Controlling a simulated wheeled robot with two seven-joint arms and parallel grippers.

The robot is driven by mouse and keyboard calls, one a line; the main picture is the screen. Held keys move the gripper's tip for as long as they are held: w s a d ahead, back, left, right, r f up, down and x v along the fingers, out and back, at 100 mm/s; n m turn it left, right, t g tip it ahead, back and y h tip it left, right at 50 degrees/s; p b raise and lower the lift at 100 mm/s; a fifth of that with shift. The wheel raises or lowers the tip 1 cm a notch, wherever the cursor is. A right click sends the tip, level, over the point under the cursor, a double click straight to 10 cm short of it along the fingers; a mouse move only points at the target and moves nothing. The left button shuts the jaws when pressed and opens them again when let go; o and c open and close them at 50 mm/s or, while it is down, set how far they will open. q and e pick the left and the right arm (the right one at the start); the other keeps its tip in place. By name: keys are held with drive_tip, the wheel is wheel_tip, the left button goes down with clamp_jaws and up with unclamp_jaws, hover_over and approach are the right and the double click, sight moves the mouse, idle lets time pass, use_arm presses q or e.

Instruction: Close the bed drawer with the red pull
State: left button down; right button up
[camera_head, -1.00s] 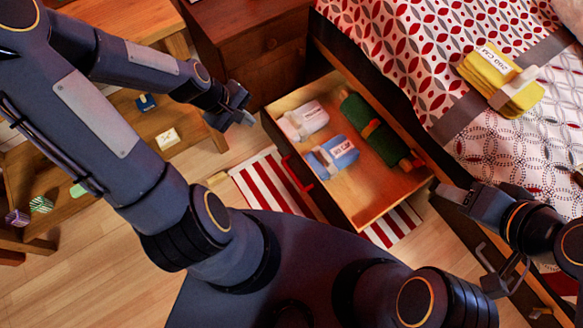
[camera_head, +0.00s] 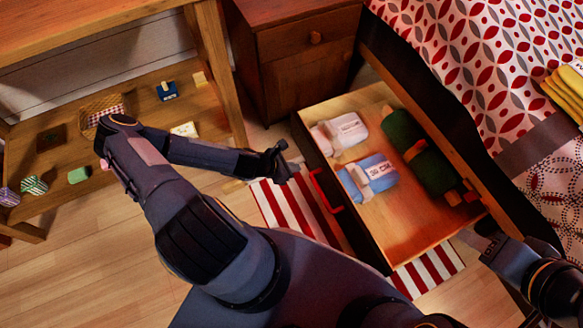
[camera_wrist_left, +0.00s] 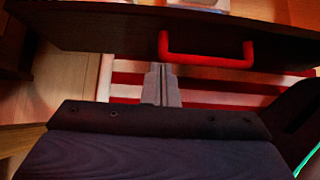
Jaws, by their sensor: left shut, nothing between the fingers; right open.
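The bed drawer (camera_head: 408,232) stands pulled out from under the bed. Its red pull (camera_head: 326,190) is on the front panel, facing my left side; the pull also shows in the left wrist view (camera_wrist_left: 207,60). In the drawer lie a white bundle, a blue bundle and a dark green roll. My left gripper (camera_head: 286,165) is shut and empty, just outside the drawer front near the pull. My right gripper (camera_head: 474,238) is open near the drawer's right corner by the bed.
A wooden nightstand (camera_head: 300,60) stands behind the drawer. A wooden table with a low shelf (camera_head: 130,140) holding small items is at left. A red-striped rug (camera_head: 290,212) lies under the drawer. The bed (camera_head: 455,50) fills the right side.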

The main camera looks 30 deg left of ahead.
sight(321, 165)
use_arm(q)
drive_tip(key=w+d+f+b, duration=0.1)
drive_tip(key=w, duration=0.1)
drive_tip(key=w+d+f+b, duration=0.1)
drive_tip(key=w+d+f, duration=0.1)
drive_tip(key=w+d+f+b, duration=0.1)
drive_tip(key=shift+w+d+f, duration=0.15)
drive_tip(key=shift+w+d, duration=0.15)
drive_tip(key=shift+w, duration=0.1)
drive_tip(key=shift+w+d, duration=0.2)
drive_tip(key=shift+w, duration=0.05)
use_arm(e)
wheel_tip(321, 165, down, 4)
drive_tip(key=shift+f, duration=0.1)
use_arm(q)
drive_tip(key=shift+w, duration=0.1)
